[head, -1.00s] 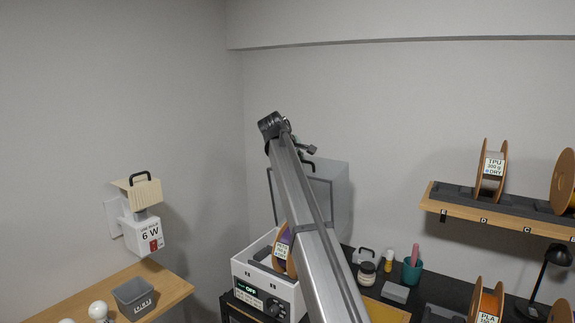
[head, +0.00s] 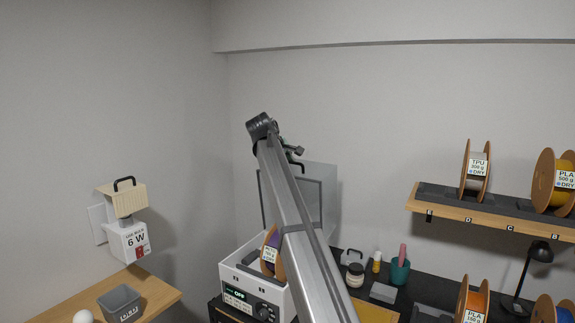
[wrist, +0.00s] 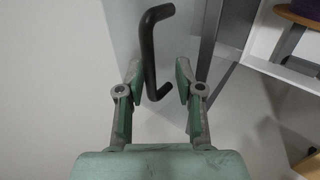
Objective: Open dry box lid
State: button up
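The dry box (head: 252,299) is a white box with a lit "OFF" display and knobs. Its top is uncovered, with a purple spool (head: 271,250) showing inside. The lid (head: 318,200) is a greyish see-through cover standing raised at the back of the box, partly hidden by my arm. Its black handle (wrist: 149,50) shows in the wrist view. My gripper (wrist: 158,84) is open, its two green-padded fingers on either side of the handle's lower end, with gaps showing. In the head view my gripper (head: 292,150) is small and partly hidden beside the lid's top.
A jar (head: 355,275), a teal cup (head: 400,271) and a grey block (head: 383,292) stand on the black bench right of the box. A wall shelf (head: 480,213) holds spools at right. A wooden shelf (head: 160,293) with a grey bin (head: 120,302) is at left.

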jog(key=v, duration=1.2)
